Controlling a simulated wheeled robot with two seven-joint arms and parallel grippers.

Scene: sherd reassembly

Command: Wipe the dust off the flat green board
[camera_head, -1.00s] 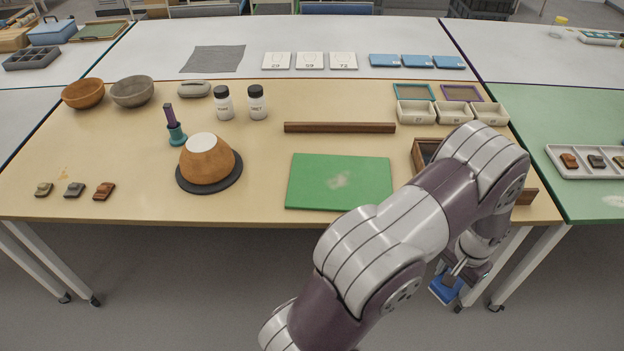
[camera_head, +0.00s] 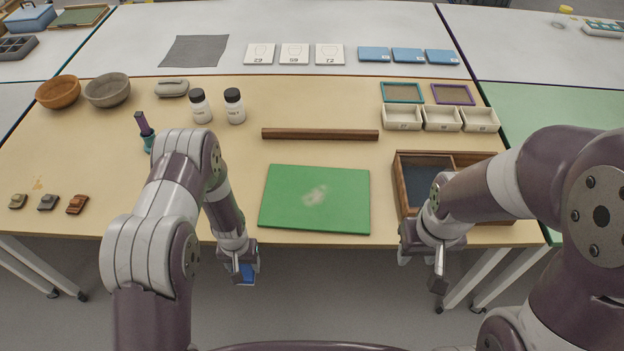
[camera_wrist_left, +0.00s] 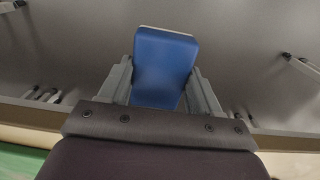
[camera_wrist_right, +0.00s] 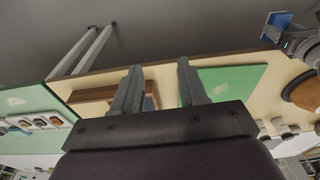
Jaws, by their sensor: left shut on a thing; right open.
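The flat green board (camera_head: 330,212) lies on the tan table near its front edge, with a pale dust patch (camera_head: 315,195) near its middle. My left gripper (camera_head: 243,272) is in front of the table edge, left of the board, shut on a blue block (camera_head: 247,274) that looks like an eraser or sponge. In the left wrist view the blue block (camera_wrist_left: 163,68) sits between the fingers, with a pale layer at its far end. My right gripper (camera_head: 438,275) is open and empty in front of the table edge, right of the board; its fingers also show in the right wrist view (camera_wrist_right: 160,85).
A wooden compartment box (camera_head: 400,190) stands right of the board. A dark wooden bar (camera_head: 320,134) lies behind it. Two bottles (camera_head: 235,108) and bowls (camera_head: 108,90) stand back left. Three small sherds (camera_head: 47,202) lie at front left. My left arm hides part of the table.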

